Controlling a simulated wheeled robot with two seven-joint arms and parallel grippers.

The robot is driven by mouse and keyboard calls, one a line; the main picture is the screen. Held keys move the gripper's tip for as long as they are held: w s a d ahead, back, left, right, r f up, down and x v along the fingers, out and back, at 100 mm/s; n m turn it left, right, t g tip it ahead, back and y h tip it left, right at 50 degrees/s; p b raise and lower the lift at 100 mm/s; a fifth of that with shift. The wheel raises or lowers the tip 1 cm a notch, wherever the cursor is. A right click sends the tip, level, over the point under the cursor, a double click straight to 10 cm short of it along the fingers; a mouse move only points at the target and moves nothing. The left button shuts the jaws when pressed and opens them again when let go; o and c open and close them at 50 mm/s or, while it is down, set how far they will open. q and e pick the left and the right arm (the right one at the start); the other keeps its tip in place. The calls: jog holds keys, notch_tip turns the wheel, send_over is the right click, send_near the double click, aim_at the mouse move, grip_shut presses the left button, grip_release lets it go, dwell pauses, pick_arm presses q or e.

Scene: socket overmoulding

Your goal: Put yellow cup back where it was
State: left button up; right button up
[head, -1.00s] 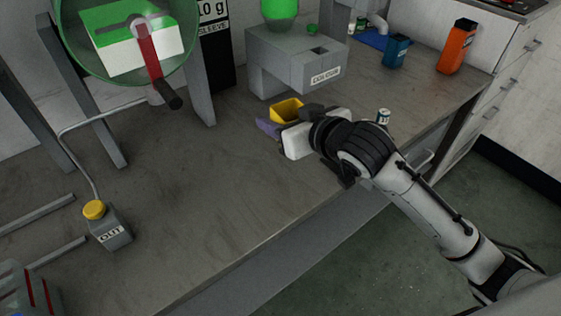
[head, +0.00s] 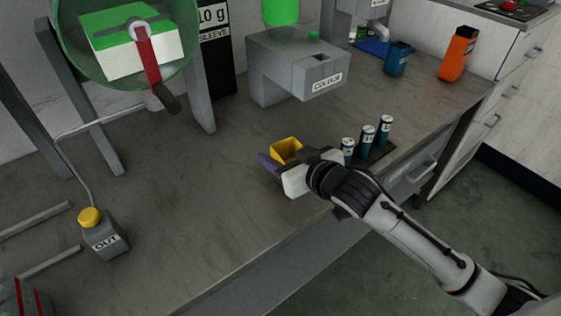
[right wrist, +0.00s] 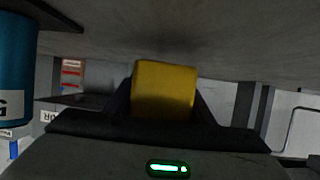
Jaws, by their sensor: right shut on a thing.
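The yellow cup (head: 286,149) is a small open-topped square cup, held near the front edge of the bench in the head view. My right gripper (head: 278,163) is shut on it. In the right wrist view the yellow cup (right wrist: 164,90) sits between the two dark fingers of my right gripper (right wrist: 163,100). I cannot tell whether the cup's base touches the bench. My left gripper is not in view.
Several blue-and-white cylinders (head: 367,139) stand on a dark strip just right of my right gripper. The grey COLOUR dispenser (head: 300,65) stands behind the cup. An orange container (head: 458,53) and a blue cup (head: 397,57) stand at back right.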

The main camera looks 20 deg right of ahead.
jog(key=shift+f, duration=0.95)
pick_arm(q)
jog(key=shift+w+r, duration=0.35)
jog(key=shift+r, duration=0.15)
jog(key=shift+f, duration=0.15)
pick_arm(e)
jog(key=shift+f, duration=0.25)
jog(key=o, duration=1.7)
jog(key=shift+c, duration=0.2)
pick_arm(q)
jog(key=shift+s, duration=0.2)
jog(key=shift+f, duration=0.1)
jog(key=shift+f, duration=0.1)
pick_arm(e)
jog(key=v, duration=1)
jog(key=shift+s+d+f, duration=0.1)
jog(key=shift+d, duration=0.35)
